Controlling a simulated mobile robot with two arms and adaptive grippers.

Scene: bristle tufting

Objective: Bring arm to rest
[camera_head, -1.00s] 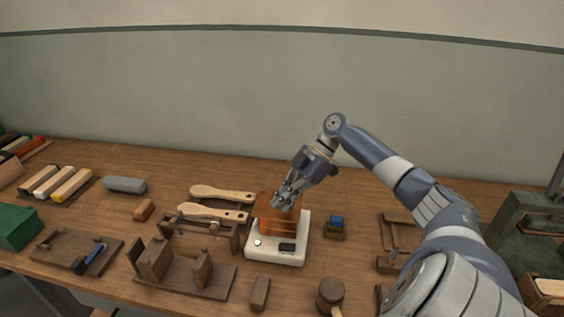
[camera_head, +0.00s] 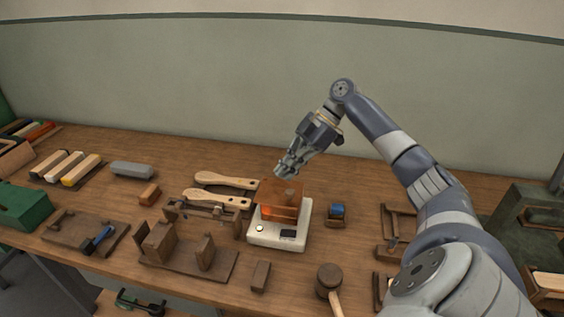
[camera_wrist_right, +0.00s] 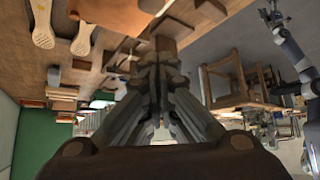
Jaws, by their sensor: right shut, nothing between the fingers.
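My right gripper (camera_head: 288,167) is shut and empty in the head view. It hangs in the air above and just behind an orange-brown box (camera_head: 281,201), apart from it as far as I can tell. The box sits on a white scale-like device (camera_head: 270,238) with a dark display. In the right wrist view the gripper's fingers (camera_wrist_right: 160,75) are together with nothing between them.
Two pale wooden brush handles (camera_head: 222,190) lie left of the box. A blue block in a small holder (camera_head: 336,217) stands to the right. A mallet (camera_head: 328,279) lies at the front. Wooden fixtures (camera_head: 185,250) crowd the front left; the table's back strip is mostly clear.

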